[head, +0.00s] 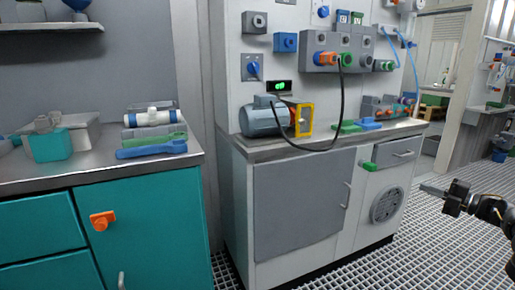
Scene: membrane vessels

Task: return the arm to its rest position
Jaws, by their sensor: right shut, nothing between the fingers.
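My right gripper (436,192) is at the right side of the head view. Its arm comes in from the right edge. The fingers point left and are closed together with nothing between them. The gripper hangs in the open air over the grated floor, to the right of the grey cabinet, and touches nothing that I can see. My left gripper is not in the head view.
A teal cabinet (146,215) with a metal top stands at left, bearing a white vessel (152,117). A grey cabinet (300,205) carries a motor (262,118); a black cable (341,100) hangs above its top. The grated floor (450,240) at right is clear.

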